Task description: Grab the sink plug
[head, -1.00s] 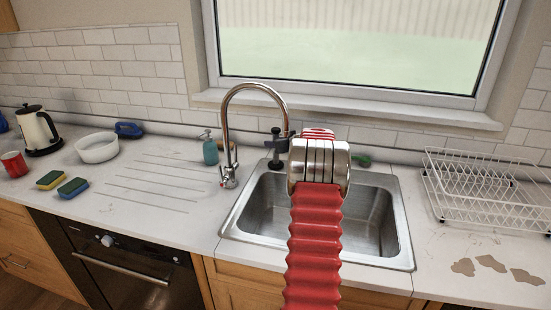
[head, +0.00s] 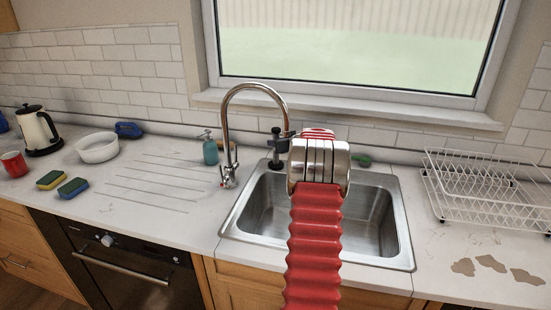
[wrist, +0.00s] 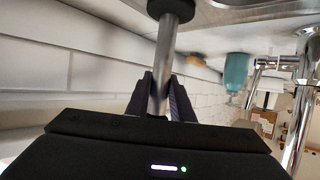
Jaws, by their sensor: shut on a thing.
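The sink plug has a black base (head: 275,164) and an upright metal stem (wrist: 163,62). It stands at the back of the sink, right of the tap, in the head view. In the wrist view, which is upside down, its dark round end is at the top, close to the pale worktop. My gripper (wrist: 160,97) has its two dark fingers shut on the stem, one on each side. In the head view my gripper (head: 277,144) shows only in part, past my wrist. I cannot tell whether the base touches the surface.
The chrome tap (head: 228,130) rises close to the left of the plug, with a teal soap bottle (head: 210,152) beyond. The empty sink basin (head: 262,222) lies in front. A green item (head: 361,160) and a white dish rack (head: 480,195) are on the right.

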